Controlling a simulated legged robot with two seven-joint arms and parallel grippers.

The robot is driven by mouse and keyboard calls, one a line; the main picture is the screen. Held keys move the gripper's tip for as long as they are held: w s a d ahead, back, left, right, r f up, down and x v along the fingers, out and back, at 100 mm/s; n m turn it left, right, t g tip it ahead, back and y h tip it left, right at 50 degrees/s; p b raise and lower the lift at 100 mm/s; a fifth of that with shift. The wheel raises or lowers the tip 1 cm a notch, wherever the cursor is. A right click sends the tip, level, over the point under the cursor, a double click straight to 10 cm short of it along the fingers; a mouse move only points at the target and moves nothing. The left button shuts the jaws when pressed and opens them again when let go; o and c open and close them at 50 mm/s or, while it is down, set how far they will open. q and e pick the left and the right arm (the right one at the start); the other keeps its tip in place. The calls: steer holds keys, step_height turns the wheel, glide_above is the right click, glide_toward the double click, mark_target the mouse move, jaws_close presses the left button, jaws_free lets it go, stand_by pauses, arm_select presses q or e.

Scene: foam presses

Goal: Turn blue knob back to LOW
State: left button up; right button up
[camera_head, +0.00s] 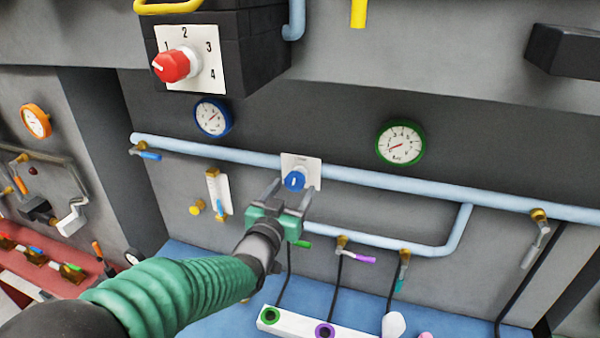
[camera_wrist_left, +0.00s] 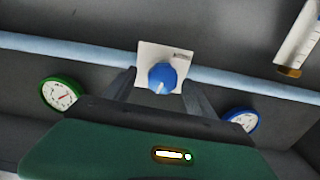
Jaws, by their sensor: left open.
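The blue knob (camera_head: 295,180) sits on a small white plate (camera_head: 308,168) fixed at the light blue pipe. A white pointer line shows on the knob in the left wrist view (camera_wrist_left: 162,77). Small lettering on the plate is too small to read. My left gripper (camera_head: 293,188) is open, its two grey fingers on either side of the knob. In the left wrist view the fingers (camera_wrist_left: 160,88) also flank the knob, with visible gaps. I cannot tell the exact depth between fingertips and plate. My right gripper is not in view.
A red knob (camera_head: 171,66) on a numbered plate is at upper left. A blue gauge (camera_head: 213,117) and a green gauge (camera_head: 401,143) are on the wall. Valves with coloured handles (camera_head: 361,258) hang below. A white block (camera_head: 310,326) with coloured rings lies below.

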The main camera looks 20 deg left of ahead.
mark_target(292, 185)
arm_select(q)
steer(key=w+p, duration=0.1)
steer(key=w, duration=0.2)
steer(key=shift+w+a+r, duration=0.1)
steer(key=shift+w+a, duration=0.05)
steer(key=shift+w, duration=0.2)
steer(key=shift+w+a, duration=0.1)
steer(key=shift+w, duration=0.3)
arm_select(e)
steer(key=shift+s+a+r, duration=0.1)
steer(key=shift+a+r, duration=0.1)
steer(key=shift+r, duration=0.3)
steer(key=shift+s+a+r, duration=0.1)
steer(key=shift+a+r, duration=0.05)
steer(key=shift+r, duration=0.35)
arm_select(q)
steer(key=shift+c, duration=0.3)
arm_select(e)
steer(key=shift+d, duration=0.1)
